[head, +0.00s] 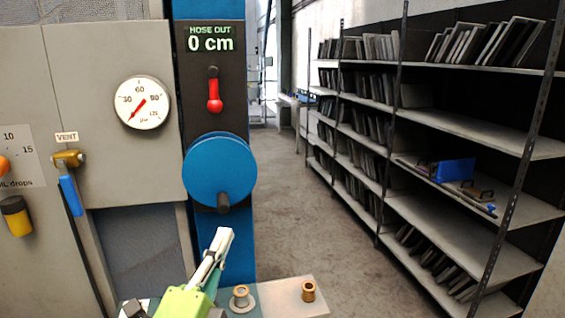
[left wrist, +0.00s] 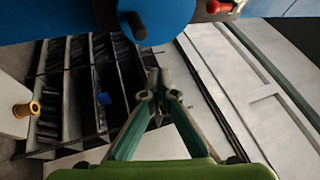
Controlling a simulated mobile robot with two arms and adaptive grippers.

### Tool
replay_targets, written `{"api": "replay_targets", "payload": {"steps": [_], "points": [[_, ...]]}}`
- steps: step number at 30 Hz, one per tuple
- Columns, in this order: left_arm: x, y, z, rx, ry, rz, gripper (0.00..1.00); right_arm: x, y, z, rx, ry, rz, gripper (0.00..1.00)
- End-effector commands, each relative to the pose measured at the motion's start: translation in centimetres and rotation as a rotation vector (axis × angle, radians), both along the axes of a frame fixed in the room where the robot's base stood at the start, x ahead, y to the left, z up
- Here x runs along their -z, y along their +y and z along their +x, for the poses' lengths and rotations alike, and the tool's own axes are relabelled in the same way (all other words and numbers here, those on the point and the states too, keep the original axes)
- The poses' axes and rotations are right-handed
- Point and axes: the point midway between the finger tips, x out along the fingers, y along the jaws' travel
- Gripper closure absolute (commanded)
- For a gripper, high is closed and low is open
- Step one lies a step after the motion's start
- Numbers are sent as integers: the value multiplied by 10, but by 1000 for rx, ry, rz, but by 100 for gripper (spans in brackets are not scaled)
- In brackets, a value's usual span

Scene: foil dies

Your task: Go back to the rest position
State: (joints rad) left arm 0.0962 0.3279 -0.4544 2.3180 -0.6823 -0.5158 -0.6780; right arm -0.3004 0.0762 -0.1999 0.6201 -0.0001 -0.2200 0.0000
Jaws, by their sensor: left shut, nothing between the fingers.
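My left gripper (head: 226,240) is at the bottom centre of the head view, pointing up and to the right, just below the blue hose reel wheel (head: 219,170). Its fingers come together at the tips in the left wrist view (left wrist: 160,82), with nothing between them. The gripper is apart from the wheel's dark knob, which also shows in the left wrist view (left wrist: 132,25). My right gripper is in neither view.
A red lever (head: 214,95) sits below a display reading 0 cm. A pressure gauge (head: 141,102), a vent valve with blue handle (head: 70,190) and a small bench (head: 275,298) with brass fittings are close by. Shelves (head: 470,130) line the right; the aisle floor is clear.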

Motion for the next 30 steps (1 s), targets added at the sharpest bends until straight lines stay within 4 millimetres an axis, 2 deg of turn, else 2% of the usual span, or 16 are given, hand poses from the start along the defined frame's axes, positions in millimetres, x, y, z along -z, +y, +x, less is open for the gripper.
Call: {"api": "replay_targets", "payload": {"steps": [1,5,6,8,9,12,15,18,24,25,27,30], "points": [[35,19,2,-31,133,-113,100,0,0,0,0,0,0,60],[126,59,-8,-129,456,-392,100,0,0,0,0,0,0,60],[154,69,-17,-166,549,-472,100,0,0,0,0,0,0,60],[195,80,-35,-223,685,-588,100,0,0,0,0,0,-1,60],[221,87,-49,-265,772,-662,100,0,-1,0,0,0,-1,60],[280,98,-93,-377,975,-831,100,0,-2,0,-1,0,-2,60],[323,102,-139,-486,1142,-964,100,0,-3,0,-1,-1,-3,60],[354,102,-183,-590,1279,-1069,100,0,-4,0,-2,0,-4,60],[392,98,-269,-793,1505,-1229,100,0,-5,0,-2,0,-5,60],[398,97,-277,-818,1527,-1243,100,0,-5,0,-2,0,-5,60],[421,96,-266,-815,1525,-1231,100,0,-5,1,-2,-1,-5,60],[451,95,-260,-821,1533,-1224,100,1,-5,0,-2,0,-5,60]]}}
